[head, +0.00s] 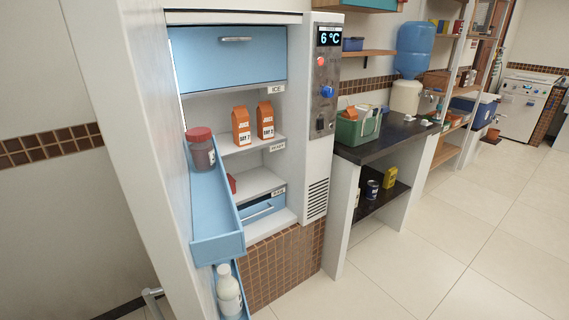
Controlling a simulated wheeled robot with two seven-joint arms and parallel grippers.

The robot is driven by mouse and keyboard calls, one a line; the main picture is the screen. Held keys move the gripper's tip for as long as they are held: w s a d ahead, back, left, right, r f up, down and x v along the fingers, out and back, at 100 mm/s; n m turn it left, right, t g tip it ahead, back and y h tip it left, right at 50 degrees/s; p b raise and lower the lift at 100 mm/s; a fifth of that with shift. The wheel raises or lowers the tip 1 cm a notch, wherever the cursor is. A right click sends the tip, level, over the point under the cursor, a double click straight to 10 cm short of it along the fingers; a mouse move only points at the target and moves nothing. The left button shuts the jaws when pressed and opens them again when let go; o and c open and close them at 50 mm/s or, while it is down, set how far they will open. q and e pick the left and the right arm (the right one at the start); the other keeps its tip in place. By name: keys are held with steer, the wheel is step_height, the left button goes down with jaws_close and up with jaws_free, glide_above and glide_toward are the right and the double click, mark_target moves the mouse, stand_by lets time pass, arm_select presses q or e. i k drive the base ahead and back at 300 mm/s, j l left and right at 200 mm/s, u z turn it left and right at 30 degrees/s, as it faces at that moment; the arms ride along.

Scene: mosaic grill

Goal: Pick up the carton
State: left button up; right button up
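Two orange juice cartons with gabled tops stand upright side by side on a white shelf inside the open fridge in the head view. The left carton (241,125) and the right carton (265,120) both have white labels; the small print is hard to read. The shelf (235,147) below them is bare at its left front. Neither of my grippers shows in the head view.
The open fridge door's blue bin (217,215) holds a red-lidded jar (200,149) left of the shelves. A white bottle (229,289) stands in a lower bin. A dark counter (372,150) is at right; floor in front is clear.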

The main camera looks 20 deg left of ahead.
mark_target(265, 116)
steer(key=k+j+u, duration=0.15)
steer(key=j+u, duration=0.5)
steer(key=j, duration=0.2)
steer(key=i+l, duration=0.15)
steer(key=l, duration=0.15)
steer(key=i+l, duration=0.35)
steer(key=l, duration=0.25)
